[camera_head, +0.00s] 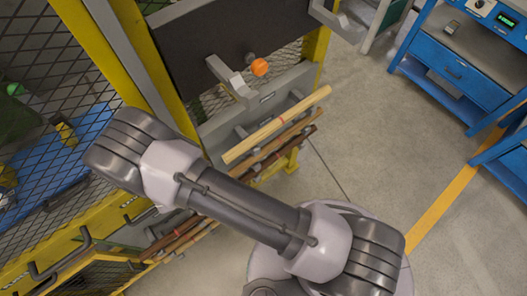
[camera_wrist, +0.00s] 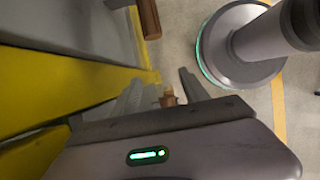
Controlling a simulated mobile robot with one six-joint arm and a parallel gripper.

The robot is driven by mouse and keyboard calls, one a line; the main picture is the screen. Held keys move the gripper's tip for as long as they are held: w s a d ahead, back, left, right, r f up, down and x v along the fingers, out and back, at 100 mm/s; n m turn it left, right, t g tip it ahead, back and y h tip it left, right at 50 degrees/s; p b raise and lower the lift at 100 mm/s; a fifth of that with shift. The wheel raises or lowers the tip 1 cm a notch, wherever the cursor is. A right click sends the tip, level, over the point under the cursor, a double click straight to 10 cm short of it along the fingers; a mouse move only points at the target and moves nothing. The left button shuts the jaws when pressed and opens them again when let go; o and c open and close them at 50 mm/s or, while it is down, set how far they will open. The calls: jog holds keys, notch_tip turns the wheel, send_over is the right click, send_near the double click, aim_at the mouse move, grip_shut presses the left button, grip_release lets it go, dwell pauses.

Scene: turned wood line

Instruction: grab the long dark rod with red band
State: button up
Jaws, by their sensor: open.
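In the head view, a dark brown rod (camera_head: 299,139) lies lowest of the rods on the upper rack, partly hidden by my arm. More dark rods (camera_head: 168,240) lie on a lower rack, also partly covered by my arm. I cannot make out a red band on any dark rod. In the wrist view, my gripper (camera_wrist: 160,88) is open. A brown wooden rod end (camera_wrist: 168,98) shows between its fingers, and I cannot tell whether they touch it. Another brown rod end (camera_wrist: 148,18) shows at the top. The head view does not show my gripper.
A pale rod (camera_head: 262,133) with a red band and a mid-brown rod (camera_head: 268,147) lie above the dark one. A yellow frame (camera_head: 317,45) and an orange knob (camera_head: 260,67) stand close by. Blue benches (camera_head: 445,72) are at right; the floor (camera_head: 375,135) between is clear.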

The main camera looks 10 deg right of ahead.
jog(key=w+d+b, duration=0.1)
jog(key=d, duration=0.1)
jog(key=w+d+f, duration=0.1)
jog(key=d, duration=0.1)
jog(key=w+d+b, duration=0.1)
jog(key=w+d, duration=0.1)
jog(key=d, duration=0.1)
jog(key=shift+f+b, duration=0.15)
jog(key=shift+b, duration=0.2)
grip_shut()
